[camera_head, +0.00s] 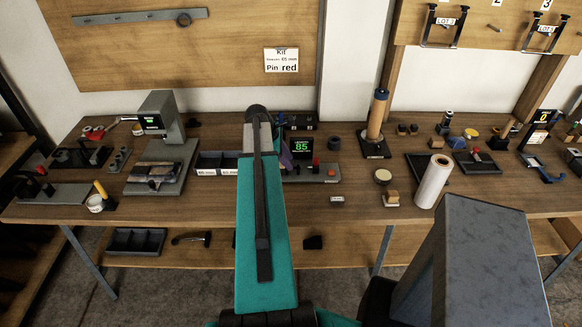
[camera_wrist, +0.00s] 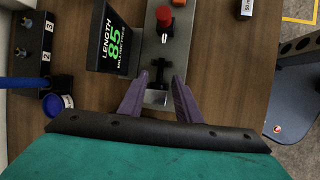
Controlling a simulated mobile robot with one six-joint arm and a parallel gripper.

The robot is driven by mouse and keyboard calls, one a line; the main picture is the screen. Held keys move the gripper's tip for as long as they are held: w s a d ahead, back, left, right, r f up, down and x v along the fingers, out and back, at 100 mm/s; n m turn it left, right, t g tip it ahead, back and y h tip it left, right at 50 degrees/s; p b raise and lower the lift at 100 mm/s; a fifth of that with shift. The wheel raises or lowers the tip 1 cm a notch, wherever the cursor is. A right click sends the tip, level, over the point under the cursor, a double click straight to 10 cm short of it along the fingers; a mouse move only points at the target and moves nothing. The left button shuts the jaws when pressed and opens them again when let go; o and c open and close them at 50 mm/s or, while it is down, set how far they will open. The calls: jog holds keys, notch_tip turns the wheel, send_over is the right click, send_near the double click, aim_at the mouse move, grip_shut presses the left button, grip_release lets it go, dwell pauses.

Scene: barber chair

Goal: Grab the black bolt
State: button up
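My gripper (camera_wrist: 158,88) has two purple fingers spread apart, with a visible gap between the tips. In the head view my gripper (camera_head: 286,157) is partly hidden behind my teal arm. A black cross-shaped piece (camera_wrist: 158,72) lies on the grey length gauge (camera_wrist: 178,45), just ahead of and between the fingertips. I cannot tell whether it is the black bolt or part of the gauge. A small silver block (camera_wrist: 155,97) shows between the fingers. Dark bolt-like pieces stand in a black rack (camera_wrist: 33,42) marked 2 and 3, left in the wrist view.
The gauge's display (camera_wrist: 113,40) reads 85 and stands close left of the fingers. A red knob (camera_wrist: 163,15) is on the gauge. A blue-capped cylinder (camera_wrist: 57,105) is at left. Compartment bins (camera_head: 217,163) and a spindle stand (camera_head: 377,125) flank the gauge on the bench.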

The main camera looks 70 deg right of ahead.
jog(key=shift+p+x, duration=0.5)
jog(key=shift+x, duration=1.15)
grip_shut()
